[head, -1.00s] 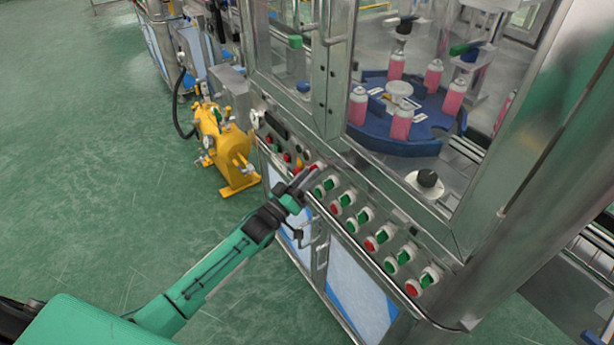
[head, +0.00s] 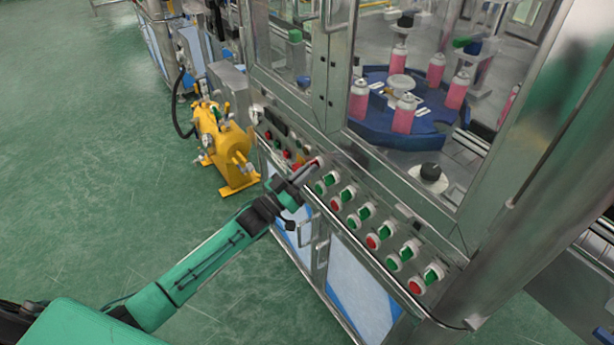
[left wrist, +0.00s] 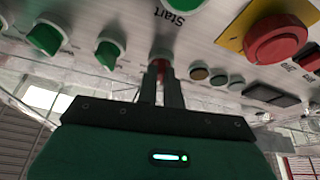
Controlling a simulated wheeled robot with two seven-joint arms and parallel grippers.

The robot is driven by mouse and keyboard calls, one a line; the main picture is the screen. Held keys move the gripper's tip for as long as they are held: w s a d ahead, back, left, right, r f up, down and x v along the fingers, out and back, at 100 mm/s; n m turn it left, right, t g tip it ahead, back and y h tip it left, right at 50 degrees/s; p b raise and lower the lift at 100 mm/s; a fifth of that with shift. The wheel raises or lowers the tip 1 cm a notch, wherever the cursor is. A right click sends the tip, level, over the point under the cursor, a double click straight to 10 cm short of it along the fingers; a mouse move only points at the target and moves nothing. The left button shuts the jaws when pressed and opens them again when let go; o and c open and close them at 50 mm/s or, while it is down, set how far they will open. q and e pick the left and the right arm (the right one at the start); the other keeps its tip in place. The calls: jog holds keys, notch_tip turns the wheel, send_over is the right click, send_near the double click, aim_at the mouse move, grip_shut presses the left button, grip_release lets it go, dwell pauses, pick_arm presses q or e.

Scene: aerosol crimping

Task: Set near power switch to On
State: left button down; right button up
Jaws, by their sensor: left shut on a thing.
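My left gripper (head: 308,171) reaches the sloped control panel (head: 372,208) of the machine from the left. In the left wrist view, the fingers (left wrist: 162,92) are closed around a small red switch handle (left wrist: 160,68) in a pale round collar. The fingers hide most of this switch, and its On mark cannot be read. Green switches (left wrist: 108,52) sit to its left in that view. A large red button (left wrist: 275,42) on a yellow plate is to the right. My right gripper is not in view.
Rows of red and green switches (head: 365,213) run along the panel close to my fingers. A metal rail (head: 335,228) runs along its front edge. A yellow device (head: 230,150) stands on the floor at left. Pink cans (head: 404,115) stand behind glass.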

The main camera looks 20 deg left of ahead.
pick_arm(q)
jog(key=shift+w+a+m+g+h+b, duration=0.1)
jog(key=shift+m+g+h+b, duration=0.6)
jog(key=shift+m, duration=1.35)
jog(key=shift+a+m+g+h+b, duration=0.1)
jog(key=shift+m+g+h+b, duration=0.55)
jog(key=shift+m, duration=1.35)
jog(key=shift+w+a+m+g+h+b, duration=0.1)
jog(key=shift+m+g+h+b, duration=0.2)
jog(key=shift+m+g+h, duration=1.2)
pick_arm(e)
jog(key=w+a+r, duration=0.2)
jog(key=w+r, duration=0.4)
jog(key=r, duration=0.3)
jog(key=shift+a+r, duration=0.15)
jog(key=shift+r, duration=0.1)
pick_arm(q)
jog(key=shift+m+t+y, duration=0.45)
jog(key=shift+m+y, duration=0.2)
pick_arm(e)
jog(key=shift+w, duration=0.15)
pick_arm(q)
jog(key=c, duration=1.5)
grip_release()
jog(key=shift+c, duration=0.2)
